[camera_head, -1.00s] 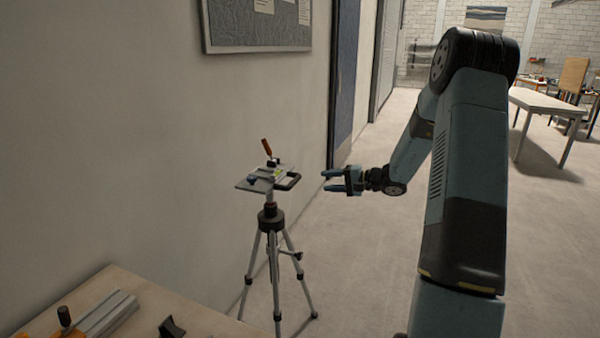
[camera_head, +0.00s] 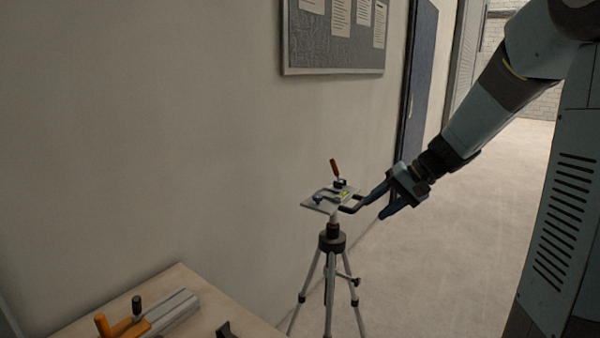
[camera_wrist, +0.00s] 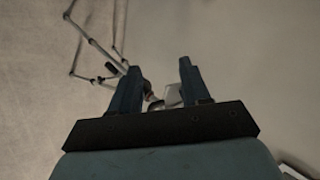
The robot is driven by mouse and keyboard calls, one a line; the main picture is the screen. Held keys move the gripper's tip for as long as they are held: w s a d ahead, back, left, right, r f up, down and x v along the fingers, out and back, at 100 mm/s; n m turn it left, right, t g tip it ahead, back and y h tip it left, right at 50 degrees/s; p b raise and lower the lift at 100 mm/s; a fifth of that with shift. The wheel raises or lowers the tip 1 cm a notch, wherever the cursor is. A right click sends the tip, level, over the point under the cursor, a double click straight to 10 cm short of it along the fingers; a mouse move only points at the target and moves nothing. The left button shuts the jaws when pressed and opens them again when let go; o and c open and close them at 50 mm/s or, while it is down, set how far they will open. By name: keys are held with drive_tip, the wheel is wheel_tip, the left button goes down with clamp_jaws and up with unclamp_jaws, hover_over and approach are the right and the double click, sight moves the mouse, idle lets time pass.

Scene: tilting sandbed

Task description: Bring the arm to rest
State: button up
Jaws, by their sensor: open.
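My gripper (camera_head: 373,203) is at the end of my arm, on the right side of the tripod (camera_head: 331,243) in the head view. Its jaws are open, one to each side of the black handle (camera_head: 352,208) on the tripod's top plate (camera_head: 318,202), as seen from the head; I cannot tell whether they touch it. In the wrist view the two fingers (camera_wrist: 157,80) stand apart, with part of the plate and the tripod's legs beyond them.
A wooden table (camera_head: 170,283) at the lower left holds a grey rail with an orange-and-black clamp (camera_head: 130,321). A wall with a notice board (camera_head: 335,40) runs behind the tripod. A blue door (camera_head: 418,80) is further back. The floor to the right is open.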

drive_tip(key=s+d+r+n+t+h, duration=0.1)
drive_tip(key=s+d+r+h, duration=0.1)
drive_tip(key=s, duration=0.9)
drive_tip(key=s+d+r+t+h, duration=0.2)
drive_tip(key=s+r+h, duration=0.3)
drive_tip(key=s, duration=0.7)
drive_tip(key=shift+n+h, duration=0.4)
drive_tip(key=shift+h, duration=0.2)
drive_tip(key=shift+s, duration=0.1)
idle(1.2)
